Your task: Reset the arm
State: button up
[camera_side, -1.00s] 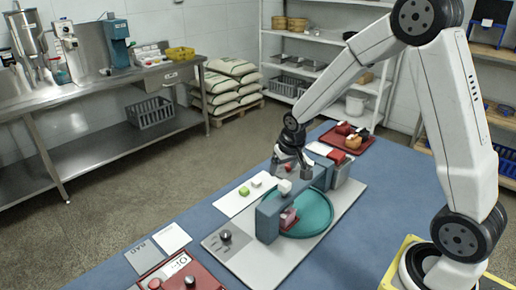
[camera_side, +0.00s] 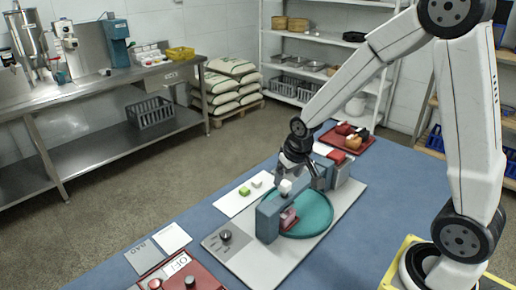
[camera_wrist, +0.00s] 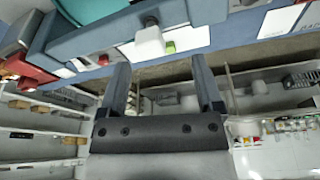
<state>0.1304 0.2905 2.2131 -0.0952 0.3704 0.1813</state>
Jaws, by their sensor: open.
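My gripper (camera_side: 298,172) is open and empty, above the far part of the colloid mill's blue-grey bridge (camera_side: 268,215) in the side view. In the wrist view, my gripper (camera_wrist: 160,75) shows two dark fingers spread apart with nothing between them. The bridge spans a teal round dish (camera_side: 315,217) on a pale base plate (camera_side: 258,262). A white knob (camera_side: 285,187) sits on the bridge; it also shows beyond the fingers in the wrist view (camera_wrist: 150,42). A pink piece (camera_side: 288,217) is under the bridge. My arm hides part of the mill's far end.
A white board (camera_side: 238,203) with a green piece (camera_side: 244,191) and a pale piece (camera_side: 257,183) lies left of the mill. A red tray (camera_side: 343,148) with several items is behind it. A red panel (camera_side: 200,278) lies front left. Blue table is clear at right.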

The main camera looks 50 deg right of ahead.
jog(key=s+a+n, duration=0.2)
jog(key=s+a, duration=0.3)
jog(key=s, duration=0.5)
jog(key=shift+s+a+r+n+y, duration=0.3)
jog(key=shift+s+a+r+y, duration=0.05)
jog(key=shift+s+y, duration=0.05)
